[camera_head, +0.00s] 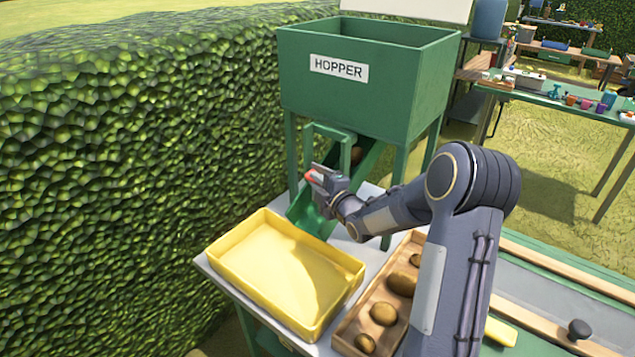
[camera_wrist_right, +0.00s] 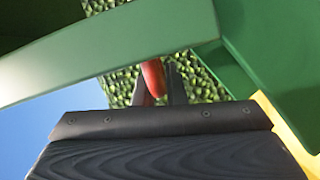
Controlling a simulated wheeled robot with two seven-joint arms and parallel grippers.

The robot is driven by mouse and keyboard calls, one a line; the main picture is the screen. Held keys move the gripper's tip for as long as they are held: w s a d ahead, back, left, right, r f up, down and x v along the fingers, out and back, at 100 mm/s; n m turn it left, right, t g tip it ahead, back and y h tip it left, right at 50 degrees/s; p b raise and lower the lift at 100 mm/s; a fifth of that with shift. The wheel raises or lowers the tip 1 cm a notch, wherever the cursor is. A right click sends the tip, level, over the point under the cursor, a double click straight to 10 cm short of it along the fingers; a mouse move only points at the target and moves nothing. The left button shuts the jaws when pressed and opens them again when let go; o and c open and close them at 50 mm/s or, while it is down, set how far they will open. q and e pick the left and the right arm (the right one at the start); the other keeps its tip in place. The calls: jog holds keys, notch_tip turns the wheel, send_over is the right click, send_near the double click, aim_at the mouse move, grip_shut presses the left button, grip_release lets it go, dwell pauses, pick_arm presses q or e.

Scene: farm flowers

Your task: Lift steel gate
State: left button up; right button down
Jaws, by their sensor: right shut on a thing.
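The green hopper (camera_head: 360,85) stands at the back with a green sloping chute (camera_head: 365,160) under it. A green upright frame (camera_head: 331,131) stands across the chute. The steel gate's plate cannot be clearly made out. My right gripper (camera_head: 320,178) reaches in from the right to the front of this frame. It is shut on a red grip (camera_wrist_right: 153,78), likely the gate's handle, seen between its fingers in the right wrist view. Part of the grip is hidden by the fingers. A brown round thing (camera_head: 356,155) shows in the chute behind the frame. My left gripper is out of view.
A yellow tray (camera_head: 232,235) sits below the chute's mouth. A wooden box (camera_head: 345,335) with several potatoes stands beside it, under my right arm. A hedge (camera_head: 120,170) lines the left. A conveyor-like bench (camera_head: 545,295) lies at the right.

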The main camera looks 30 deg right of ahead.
notch_tip(320, 180, up, 9)
jog(key=shift+r+p, duration=0.1)
jog(key=shift+p, duration=0.4)
jog(key=c, duration=1.5)
grip_release()
jog(key=shift+s, duration=0.1)
jog(key=s, duration=0.2)
jog(key=s+b, duration=0.1)
jog(key=s, duration=0.4)
jog(key=shift+s+d+r+b, duration=0.1)
jog(key=shift+s+r+b, duration=0.2)
jog(key=shift+s+b, duration=0.05)
